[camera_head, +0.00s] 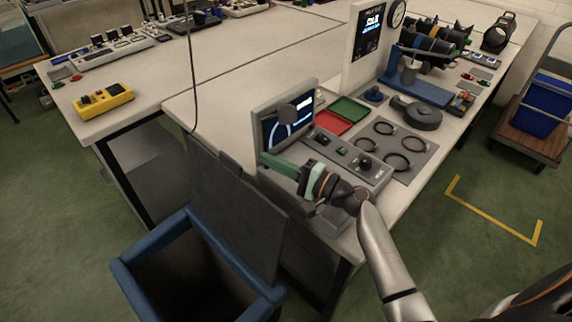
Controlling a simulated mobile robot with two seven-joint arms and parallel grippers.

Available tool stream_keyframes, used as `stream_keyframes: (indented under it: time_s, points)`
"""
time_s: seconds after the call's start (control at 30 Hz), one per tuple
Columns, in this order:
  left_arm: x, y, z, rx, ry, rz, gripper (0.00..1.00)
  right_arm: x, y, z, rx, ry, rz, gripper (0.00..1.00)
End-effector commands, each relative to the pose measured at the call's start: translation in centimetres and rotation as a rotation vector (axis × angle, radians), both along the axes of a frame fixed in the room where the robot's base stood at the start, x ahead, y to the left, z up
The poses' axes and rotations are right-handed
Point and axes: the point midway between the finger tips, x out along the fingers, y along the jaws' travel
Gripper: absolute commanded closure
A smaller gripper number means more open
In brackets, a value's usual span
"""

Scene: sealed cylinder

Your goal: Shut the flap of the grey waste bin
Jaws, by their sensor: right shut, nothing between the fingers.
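The waste bin stands on the floor at the lower left, with a blue rim (150,248) and a dark, open inside. Its dark grey flap (235,215) stands up, raised along the bin's far right side by the bench, so the bin mouth is uncovered. My right arm comes in from the lower right. My right gripper (268,162), with green fingers, is shut and empty above the flap's upper right edge, in front of the small monitor. I cannot tell whether it touches the flap. My left gripper is out of view.
The bench (205,98) beside the bin holds a small monitor (288,118), a control box (345,160), red and green trays and a panel with rings. A yellow device (103,99) lies further left. A thin cable hangs behind the flap. Green floor is free left of the bin.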

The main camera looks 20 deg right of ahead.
Motion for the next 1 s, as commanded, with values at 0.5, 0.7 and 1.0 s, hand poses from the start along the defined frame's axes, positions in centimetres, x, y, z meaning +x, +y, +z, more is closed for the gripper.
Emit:
stream_keyframes:
  time_s: [0.5,0.7,1.0]
  points:
    - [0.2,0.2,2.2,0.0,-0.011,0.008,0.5,1.1,5.5,1.0,0.0,0.001,0.001,1.0]
    - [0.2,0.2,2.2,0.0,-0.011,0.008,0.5,1.0,5.6,0.9,-0.001,0.001,0.0,1.0]
    - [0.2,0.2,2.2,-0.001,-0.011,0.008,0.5,1.0,5.6,1.0,-0.007,-0.002,0.0,1.0]
